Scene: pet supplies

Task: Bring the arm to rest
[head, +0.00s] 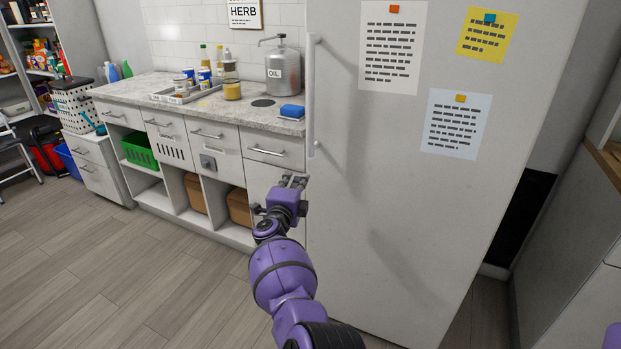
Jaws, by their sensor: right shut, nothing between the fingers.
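My right arm is purple and reaches up from the bottom of the head view. Its gripper (293,181) is shut and empty. In the picture it lies over the front of the lower cabinets, close to the left edge of the tall white fridge (400,210). I cannot tell whether it touches anything. My left gripper is not in view.
Below are drawers, a green basket (140,150) and brown boxes. The fridge has a vertical handle (311,95). The wooden floor (110,270) at left is clear.

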